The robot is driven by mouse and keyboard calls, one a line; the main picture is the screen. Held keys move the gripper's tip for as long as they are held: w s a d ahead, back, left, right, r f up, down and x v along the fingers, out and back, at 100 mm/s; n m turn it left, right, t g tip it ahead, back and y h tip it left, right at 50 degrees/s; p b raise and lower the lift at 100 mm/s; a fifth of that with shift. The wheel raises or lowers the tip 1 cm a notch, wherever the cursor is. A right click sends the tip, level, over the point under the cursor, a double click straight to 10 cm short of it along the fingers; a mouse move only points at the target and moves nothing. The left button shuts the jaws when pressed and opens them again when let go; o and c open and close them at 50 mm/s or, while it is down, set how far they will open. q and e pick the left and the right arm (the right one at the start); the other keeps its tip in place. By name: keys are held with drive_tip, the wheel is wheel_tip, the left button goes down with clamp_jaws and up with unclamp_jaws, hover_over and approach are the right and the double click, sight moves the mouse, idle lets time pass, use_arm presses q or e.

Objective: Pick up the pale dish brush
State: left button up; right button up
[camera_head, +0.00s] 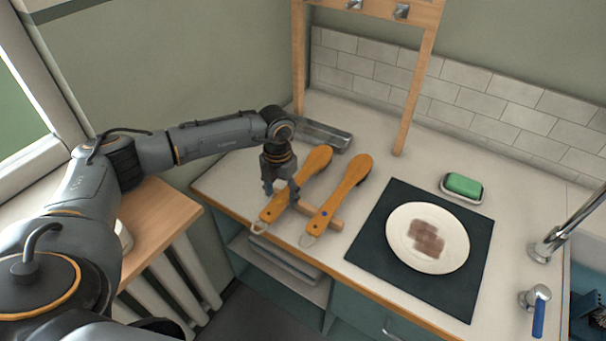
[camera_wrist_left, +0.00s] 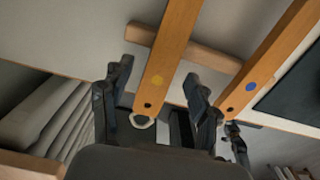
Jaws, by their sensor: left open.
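Two wooden brushes with orange-brown handles lie side by side on the counter, handle ends propped on a wooden rod (camera_head: 333,222). My left gripper (camera_head: 280,191) is open over the left brush's handle. In the left wrist view its fingers (camera_wrist_left: 158,90) stand either side of that handle, apparently apart from it. My right gripper is out of view.
A dark mat (camera_head: 375,252) with a white plate (camera_head: 398,241) bearing a brown smear lies right of the brushes. A green sponge (camera_head: 463,185) sits behind it. A metal tray (camera_head: 325,133) and wooden rack (camera_head: 413,90) stand behind. The tap (camera_head: 560,235) is far right.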

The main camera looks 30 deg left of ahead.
use_arm(q)
drive_tip(key=shift+f, duration=0.75)
clamp_jaws()
drive_tip(key=shift+r, duration=0.2)
